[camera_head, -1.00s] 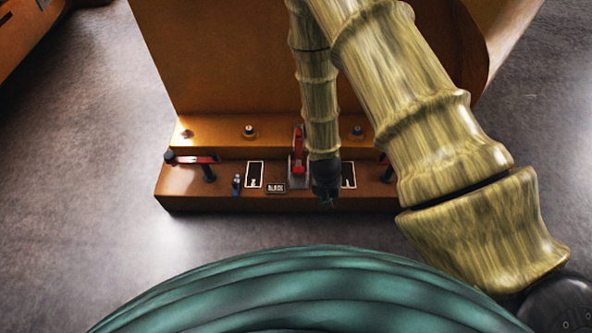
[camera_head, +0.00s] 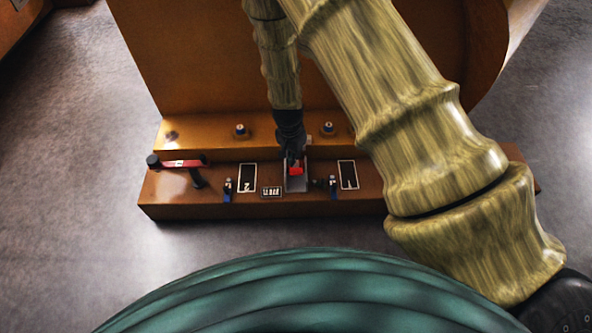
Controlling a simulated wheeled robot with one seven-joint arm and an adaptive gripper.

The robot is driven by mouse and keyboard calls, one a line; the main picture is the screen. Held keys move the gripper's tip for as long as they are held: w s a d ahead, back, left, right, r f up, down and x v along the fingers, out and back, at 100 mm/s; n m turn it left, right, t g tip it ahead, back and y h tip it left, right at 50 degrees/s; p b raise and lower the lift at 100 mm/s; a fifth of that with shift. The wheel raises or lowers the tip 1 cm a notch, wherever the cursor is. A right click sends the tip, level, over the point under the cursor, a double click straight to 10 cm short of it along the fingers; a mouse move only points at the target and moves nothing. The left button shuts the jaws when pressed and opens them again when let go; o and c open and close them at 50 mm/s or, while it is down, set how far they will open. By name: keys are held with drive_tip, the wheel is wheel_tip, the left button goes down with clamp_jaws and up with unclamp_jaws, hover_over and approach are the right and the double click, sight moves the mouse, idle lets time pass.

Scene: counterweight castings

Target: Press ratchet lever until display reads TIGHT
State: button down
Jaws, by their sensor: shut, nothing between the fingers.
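The red ratchet lever (camera_head: 296,171) sits in a grey bracket (camera_head: 296,184) at the middle of the brown base. Only its short lower red part shows; the rest is hidden by my gripper or lowered, I cannot tell which. My gripper (camera_head: 290,157) is dark and shut, pointing down right at the lever. It seems to touch or overlap it; contact is not clear. A small display plate (camera_head: 271,191) lies left of the bracket. Its light lettering is too small to read surely.
A red-handled clamp (camera_head: 183,163) stands at the base's left end. Small blue-and-black fittings (camera_head: 228,188) and dark framed panels (camera_head: 247,177) flank the bracket. Two knobs (camera_head: 240,131) sit on the step behind. A large brown casting (camera_head: 190,60) rises behind. Grey floor is clear in front.

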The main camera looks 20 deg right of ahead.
sight(295, 172)
drive_tip(key=shift+f, duration=0.1)
drive_tip(key=f+b, duration=0.6)
drive_tip(key=shift+w+d+f+b, duration=0.15)
drive_tip(key=shift+d+f+b, duration=0.15)
drive_tip(key=shift+f+b, duration=0.1)
idle(0.3)
drive_tip(key=shift+f+b, duration=0.35)
drive_tip(key=shift+f, duration=1.85)
